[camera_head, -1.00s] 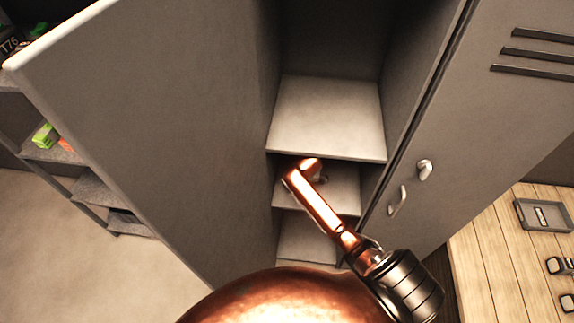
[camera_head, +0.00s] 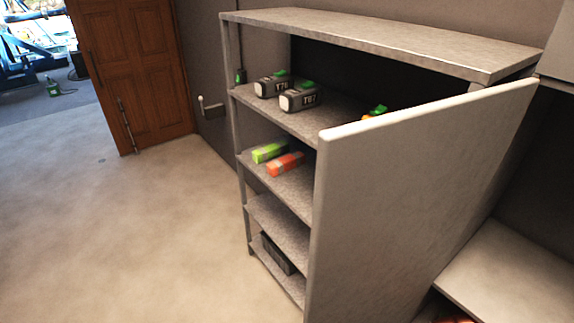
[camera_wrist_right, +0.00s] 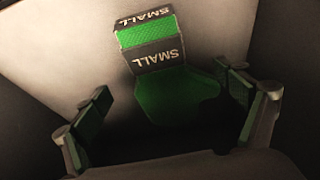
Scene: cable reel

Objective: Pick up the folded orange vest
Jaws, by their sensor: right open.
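A small orange item (camera_head: 286,163) lies on the second shelf of the rack in the head view, beside a similar bright green item (camera_head: 269,152). The orange item looks like a folded packet, but it is too small to be sure that it is the vest. My right gripper (camera_wrist_right: 168,90) is open in the wrist view, with one finger on each side. A green and black item marked SMALL (camera_wrist_right: 152,42) lies on a pale surface ahead of the fingers, not gripped. A dark green shape below it is in shadow. My left gripper is not in view.
A grey panel (camera_head: 415,190) hides the right part of the rack. Two black and green batteries (camera_head: 300,97) stand on the shelf above the orange item. A dark box (camera_head: 277,255) sits low down. The floor (camera_head: 130,230) to the left is clear, up to a wooden door (camera_head: 138,70).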

